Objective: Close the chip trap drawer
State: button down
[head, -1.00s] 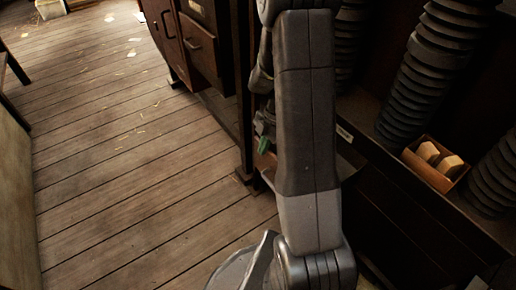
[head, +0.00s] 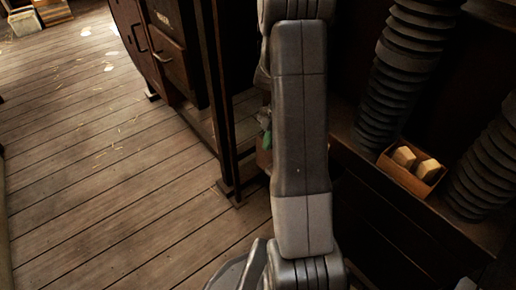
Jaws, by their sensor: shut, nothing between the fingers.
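I cannot make out for certain which part is the chip trap drawer. A dark cabinet (head: 190,85) at the upper left has drawer-like fronts with metal handles (head: 152,42). I cannot tell from this angle whether any of them stands out. My grey arm crosses the middle of the view and hides what is behind it. My gripper (head: 265,140) shows only as a small part with a green tip at the arm's left edge, mostly hidden. It appears shut with nothing held, and I see no contact with a drawer.
A dark bench with ribbed black columns (head: 405,60) stands close on the right. A small wooden box (head: 413,180) with two pale blocks sits on it. A dark post stands left of my arm. The plank floor (head: 90,180) at the left is clear apart from scraps.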

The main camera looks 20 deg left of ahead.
jog(key=w+d, duration=0.3)
jog(key=w, duration=0.3)
jog(key=shift+d, duration=0.35)
